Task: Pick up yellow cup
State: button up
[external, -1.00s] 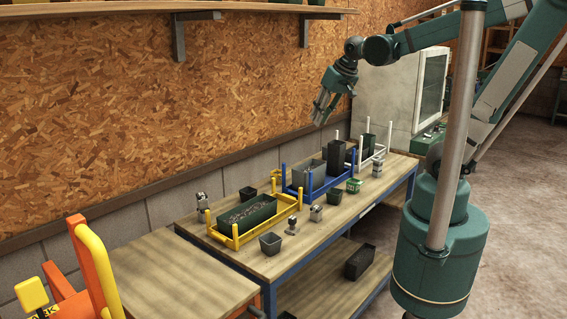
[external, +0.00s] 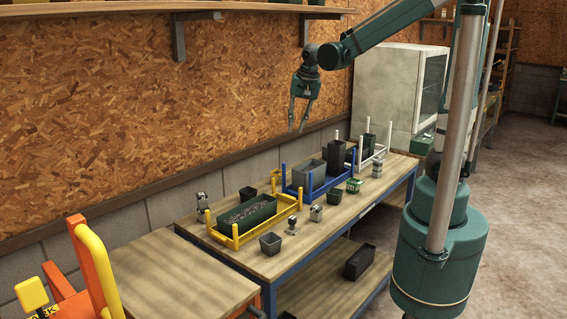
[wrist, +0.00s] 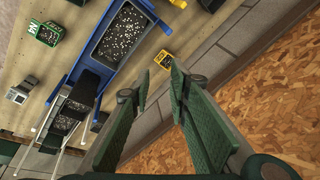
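The yellow cup (wrist: 164,59) is small, with dark contents, and stands on the bench close to the wall-side edge of the blue frame in the wrist view. My gripper (external: 298,130) is open and empty, pointing down, high above the bench near the wall. In the wrist view my gripper (wrist: 160,76) has its fingers spread, and the cup shows just beyond the fingertips, slightly above the gap in the picture.
The blue frame (external: 311,193) holds grey and dark pots. The yellow frame (external: 233,246) with a soil-filled planter is left, the white frame (external: 376,158) right. A green basket (external: 353,185) and metal blocks sit along the front. The chipboard wall (external: 230,90) is close behind.

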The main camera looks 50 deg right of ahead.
jog(key=w+f+m+g, duration=0.2)
jog(key=w+f+m, duration=0.2)
jog(key=w+f, duration=0.4)
jog(key=m+g+b, duration=0.1)
jog(key=m, duration=0.3)
send_over(273, 174)
jog(key=w+d, duration=0.2)
notch_tip(273, 174, down, 11)
jog(key=shift+f, duration=0.1)
jog(key=shift+f, duration=1.3)
jog(key=shift+f, duration=0.1)
jog(key=shift+d+f, duration=0.1)
jog(key=shift+f, duration=2.4)
